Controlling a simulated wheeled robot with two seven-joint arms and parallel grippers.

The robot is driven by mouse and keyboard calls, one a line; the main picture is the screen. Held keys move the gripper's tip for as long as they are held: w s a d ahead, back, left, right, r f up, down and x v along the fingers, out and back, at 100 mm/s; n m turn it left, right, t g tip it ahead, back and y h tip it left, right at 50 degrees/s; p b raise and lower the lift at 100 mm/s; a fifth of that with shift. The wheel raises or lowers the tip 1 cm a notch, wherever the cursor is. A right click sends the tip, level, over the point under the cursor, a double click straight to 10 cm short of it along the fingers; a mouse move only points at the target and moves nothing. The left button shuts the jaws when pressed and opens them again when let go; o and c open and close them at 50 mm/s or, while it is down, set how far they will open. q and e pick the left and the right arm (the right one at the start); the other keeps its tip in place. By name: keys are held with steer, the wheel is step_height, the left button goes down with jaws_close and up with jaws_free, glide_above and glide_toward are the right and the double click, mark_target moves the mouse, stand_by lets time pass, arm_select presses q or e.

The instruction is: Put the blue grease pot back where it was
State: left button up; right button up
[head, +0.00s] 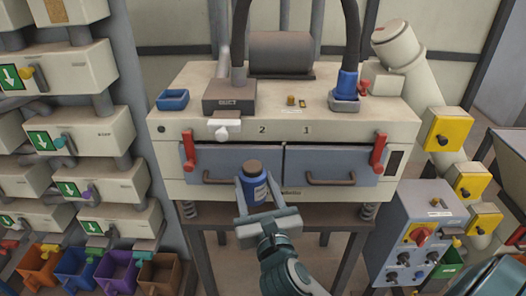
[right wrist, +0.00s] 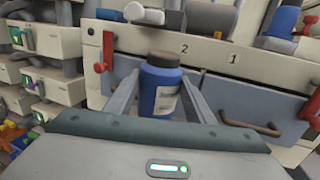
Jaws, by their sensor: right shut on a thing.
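The blue grease pot (head: 255,191) has a brown lid and a pale label, and it stands upright between the fingers of my right gripper (head: 254,182). My right gripper is shut on it and holds it in front of the machine's drawers. In the right wrist view the pot (right wrist: 161,90) shows between both fingers, its lower end hidden behind the gripper body. A small empty-looking blue tray (head: 172,100) sits on the machine's top at the left.
The machine (head: 190,86) has two grey drawers with brown handles and red levers (head: 189,150) beside them. A dark block with a hose and a blue hose end (head: 346,84) in a holder stand on top. Coloured bins (head: 38,266) are at lower left, a control box (head: 408,222) at right.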

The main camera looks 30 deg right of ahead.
arm_select(q)
step_height(320, 180, down, 3)
steer(key=shift+s+r+b, duration=0.1)
steer(key=shift+r+b, duration=0.1)
steer(key=shift+b, duration=0.75)
arm_select(e)
steer(key=s+a+f+n+y, duration=0.3)
steer(key=s+a+f+y, duration=0.2)
steer(key=f, duration=0.5)
steer(key=shift+s+a, duration=0.15)
steer(key=shift+s, duration=0.55)
arm_select(q)
steer(key=shift+c, duration=0.6)
